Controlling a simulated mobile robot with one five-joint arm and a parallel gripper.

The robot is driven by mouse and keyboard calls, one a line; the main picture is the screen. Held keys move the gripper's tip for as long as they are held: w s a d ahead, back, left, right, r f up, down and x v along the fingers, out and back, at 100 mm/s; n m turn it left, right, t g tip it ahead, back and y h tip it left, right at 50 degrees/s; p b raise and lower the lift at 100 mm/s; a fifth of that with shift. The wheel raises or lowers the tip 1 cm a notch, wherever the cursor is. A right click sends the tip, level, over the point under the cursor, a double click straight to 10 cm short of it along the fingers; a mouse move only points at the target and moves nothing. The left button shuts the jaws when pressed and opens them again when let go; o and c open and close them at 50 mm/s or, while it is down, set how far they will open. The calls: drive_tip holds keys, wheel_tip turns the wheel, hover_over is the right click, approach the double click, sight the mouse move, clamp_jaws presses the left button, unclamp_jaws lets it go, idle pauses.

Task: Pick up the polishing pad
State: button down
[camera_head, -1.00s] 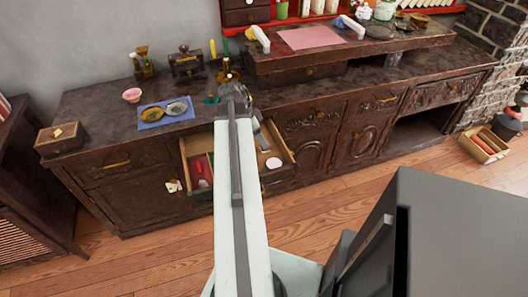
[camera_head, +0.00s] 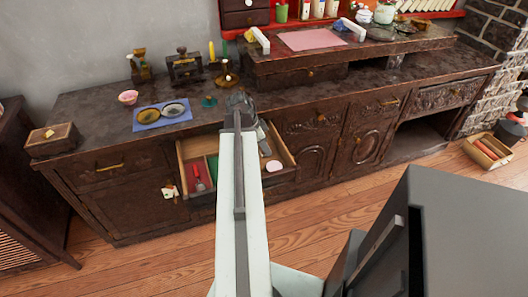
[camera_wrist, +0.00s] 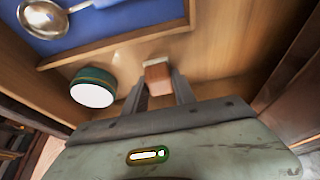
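The open drawer (camera_head: 283,149) holds small items. In the wrist view, a brown block with a pale end (camera_wrist: 157,78) lies between the fingertips of my gripper (camera_wrist: 158,88). The fingers stand apart on either side of the block; contact is not clear. A round item with a white face and green rim (camera_wrist: 93,88) lies to the left of the fingers. I cannot tell for certain which of these is the polishing pad. In the head view, my arm hides the middle of the drawer, and a pale pink round item (camera_head: 273,165) shows at its right.
The drawer's wooden walls are close around my gripper. A blue-lined area with a metal spoon (camera_wrist: 45,17) is at the upper left of the wrist view. A red-handled tool (camera_head: 198,178) lies in the drawer's left part. A blue cloth (camera_head: 162,117) with two dishes lies on the counter.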

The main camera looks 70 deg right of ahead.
wheel_tip(320, 180, up, 10)
drive_tip(key=p, duration=1)
drive_tip(key=shift+r, duration=0.1)
